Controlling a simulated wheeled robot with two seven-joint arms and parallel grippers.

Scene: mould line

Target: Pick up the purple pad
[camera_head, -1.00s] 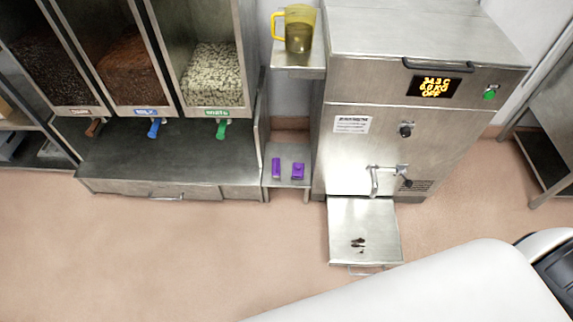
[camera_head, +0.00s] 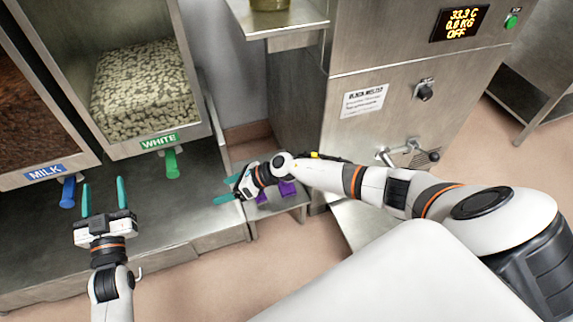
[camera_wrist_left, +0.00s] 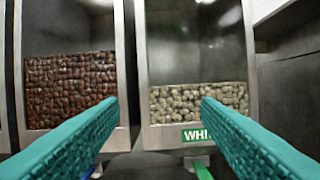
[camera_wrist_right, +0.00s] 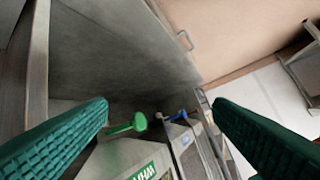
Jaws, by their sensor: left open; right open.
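Two purple items lie on a small low metal stand (camera_head: 296,203) between the dispenser bench and the melter. One purple item (camera_head: 287,188) is partly covered by my right wrist. The other purple item (camera_head: 262,198) shows only as a small piece beside the gripper. I cannot tell which is the pad. My right gripper (camera_head: 224,190) is open and empty, pointing left, above the stand's left side. My left gripper (camera_head: 103,186) is open and empty over the bench, pointing toward the dispensers. Neither wrist view shows anything purple.
Dispensers with a blue tap (camera_head: 68,192) and a green tap (camera_head: 171,163) stand above the dark bench (camera_head: 185,215). The melter (camera_head: 370,110) has a lever valve (camera_head: 410,150) behind my right arm. A shelf (camera_head: 280,22) overhangs the stand.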

